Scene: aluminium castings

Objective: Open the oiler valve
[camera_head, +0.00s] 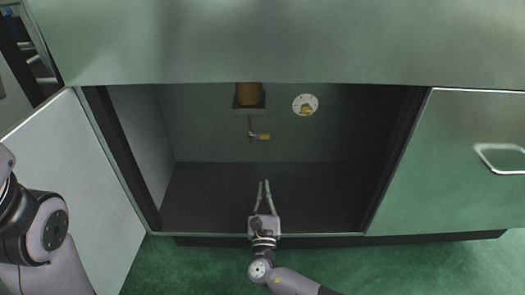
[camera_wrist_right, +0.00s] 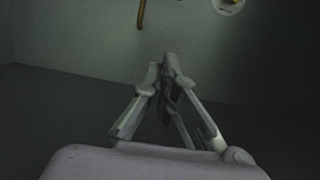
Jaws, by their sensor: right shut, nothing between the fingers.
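The oiler (camera_head: 249,95) is a brownish-amber cylinder in a dark holder on the cabinet's back wall. Below it hangs a thin brass pipe with the small brass oiler valve (camera_head: 260,136), its lever pointing right. My right gripper (camera_head: 263,183) reaches into the open cabinet from the front, below the valve and apart from it. In the right wrist view its fingers (camera_wrist_right: 167,62) come together at the tips with nothing between them. The lower end of the brass pipe (camera_wrist_right: 141,14) shows at the top there. My left gripper is out of view; only part of my left arm shows.
A round white plate with a brass fitting (camera_head: 305,104) sits on the back wall right of the oiler. The cabinet door (camera_head: 75,180) stands open at the left. The cabinet floor (camera_head: 320,200) is clear.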

